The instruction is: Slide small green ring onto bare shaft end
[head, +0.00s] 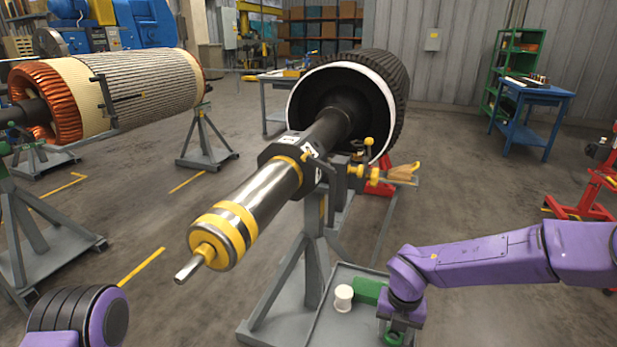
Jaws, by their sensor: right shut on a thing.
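The bare shaft end (188,270) is a thin silver tip pointing to the lower left, out of a yellow collar on the large steel shaft (265,190). My right gripper (394,333) points down at the bottom edge, over the grey tray. It is shut on the small green ring (393,340), which is partly cut off by the frame edge. The ring is well to the right of and below the shaft end, apart from it. My left gripper is out of view; only a purple and black part of my left arm shows at the lower left.
The tray (322,325) holds a white spool (343,298) and a green block (369,291). A grey stand (310,260) carries the shaft and black rotor (400,90). Another rotor (150,90) stands left. The floor before the shaft tip is clear.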

